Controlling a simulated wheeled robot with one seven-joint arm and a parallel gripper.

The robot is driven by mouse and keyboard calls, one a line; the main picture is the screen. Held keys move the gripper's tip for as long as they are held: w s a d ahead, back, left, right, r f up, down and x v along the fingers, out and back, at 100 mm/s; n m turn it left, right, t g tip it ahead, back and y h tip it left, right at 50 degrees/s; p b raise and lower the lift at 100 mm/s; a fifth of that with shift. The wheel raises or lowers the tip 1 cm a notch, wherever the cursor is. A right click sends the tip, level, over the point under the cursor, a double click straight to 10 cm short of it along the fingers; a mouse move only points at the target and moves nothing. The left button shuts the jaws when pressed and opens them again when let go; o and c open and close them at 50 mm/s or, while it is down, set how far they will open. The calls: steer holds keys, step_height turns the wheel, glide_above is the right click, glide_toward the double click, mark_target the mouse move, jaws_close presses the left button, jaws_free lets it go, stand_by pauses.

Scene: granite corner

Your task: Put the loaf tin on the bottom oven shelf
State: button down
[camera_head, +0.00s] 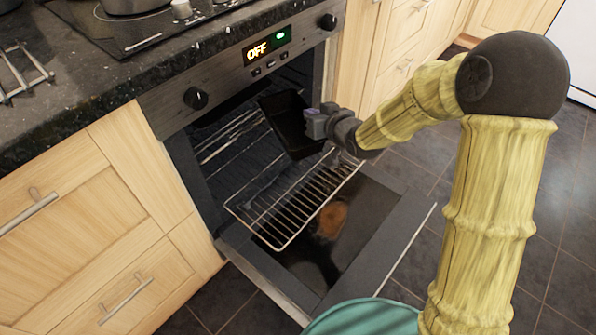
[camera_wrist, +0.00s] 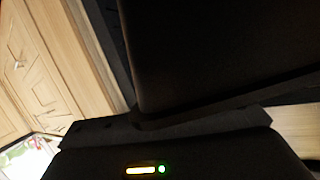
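The loaf tin (camera_head: 290,140) is black and sits tilted in front of the oven opening, above the pulled-out wire shelf. My gripper (camera_head: 313,123) is at the tin's right side and appears shut on its wall; the fingertips are partly hidden. In the wrist view a large dark surface, which looks like the tin (camera_wrist: 220,50), fills the upper right. The lower wire shelf (camera_head: 262,213) sticks out of the oven over the open door. The tin is apart from this shelf. The oven (camera_head: 240,75) is open, with its panel reading OFF.
The oven door (camera_head: 375,245) is folded down, with a brown patch on its glass. Rack wires (camera_head: 225,135) show higher inside the cavity. A dark granite counter (camera_head: 60,100) with a hob (camera_head: 130,25) lies above. Wooden cabinets (camera_head: 75,235) flank the oven. Tiled floor is clear at right.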

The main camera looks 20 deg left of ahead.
step_height(320, 180, down, 13)
steer(key=b, duration=0.5)
steer(key=shift+b, duration=0.3)
steer(key=shift+f+b, duration=1.05)
steer(key=shift+f, duration=1.25)
steer(key=shift+f, duration=0.15)
steer(key=c, duration=1.7)
jaws_free()
